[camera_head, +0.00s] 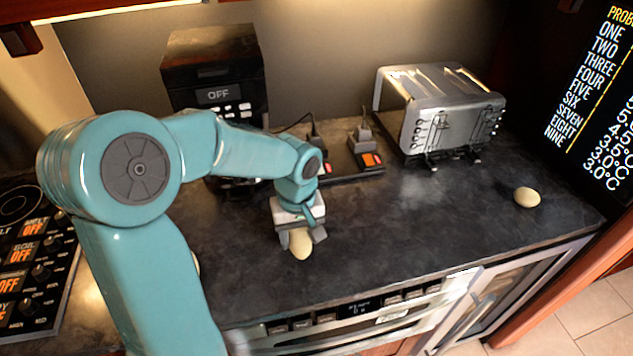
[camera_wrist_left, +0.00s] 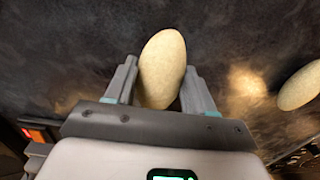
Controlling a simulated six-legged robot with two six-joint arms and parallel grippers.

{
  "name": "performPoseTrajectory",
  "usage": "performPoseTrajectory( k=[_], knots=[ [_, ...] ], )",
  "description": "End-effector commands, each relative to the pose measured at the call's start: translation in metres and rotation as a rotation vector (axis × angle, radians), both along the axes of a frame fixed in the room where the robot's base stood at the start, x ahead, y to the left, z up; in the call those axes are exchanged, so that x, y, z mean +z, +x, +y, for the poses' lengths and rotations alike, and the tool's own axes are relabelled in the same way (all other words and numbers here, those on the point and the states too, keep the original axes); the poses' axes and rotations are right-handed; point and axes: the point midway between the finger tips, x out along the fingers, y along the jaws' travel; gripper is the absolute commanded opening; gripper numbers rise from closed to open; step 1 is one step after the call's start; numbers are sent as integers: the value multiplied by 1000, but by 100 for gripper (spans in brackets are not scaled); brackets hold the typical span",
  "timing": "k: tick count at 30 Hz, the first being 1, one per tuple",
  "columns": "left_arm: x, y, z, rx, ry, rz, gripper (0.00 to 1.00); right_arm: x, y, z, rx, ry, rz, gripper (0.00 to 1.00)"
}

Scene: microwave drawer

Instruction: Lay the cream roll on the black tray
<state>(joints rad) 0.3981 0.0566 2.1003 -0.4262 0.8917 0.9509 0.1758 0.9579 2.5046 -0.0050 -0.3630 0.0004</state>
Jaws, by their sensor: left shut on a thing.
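My left gripper (camera_head: 300,238) reaches down over the dark counter near its front edge. It is shut on a cream roll (camera_head: 301,246), an egg-shaped pale bun. In the left wrist view the roll (camera_wrist_left: 162,68) stands out between the two fingers (camera_wrist_left: 160,85). Whether it touches the counter is hard to tell. Another cream roll (camera_head: 527,197) lies on the counter at the right. A further roll (camera_wrist_left: 300,87) shows at the right edge of the wrist view. I cannot make out a black tray. My right gripper is out of view.
A silver toaster (camera_head: 440,110) and a black coffee machine (camera_head: 215,75) stand at the back. A power strip with plugs (camera_head: 360,165) lies between them. A stove panel (camera_head: 35,270) is at the left. The counter (camera_head: 420,230) right of the gripper is clear.

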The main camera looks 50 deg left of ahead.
Motion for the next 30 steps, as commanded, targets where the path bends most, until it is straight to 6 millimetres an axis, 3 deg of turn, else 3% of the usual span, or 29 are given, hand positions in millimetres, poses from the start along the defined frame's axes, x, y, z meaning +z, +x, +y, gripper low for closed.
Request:
performPoseTrajectory(
  k=[15, 20, 30],
  knots=[
    [3, 65, 126, 1, 0, 0, 23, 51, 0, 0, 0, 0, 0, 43],
    [0, 74, 143, -1, 0, 1, 23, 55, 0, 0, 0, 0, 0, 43],
    [-36, 75, 145, -2, 0, 1, 23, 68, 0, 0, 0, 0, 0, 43]
  ],
)
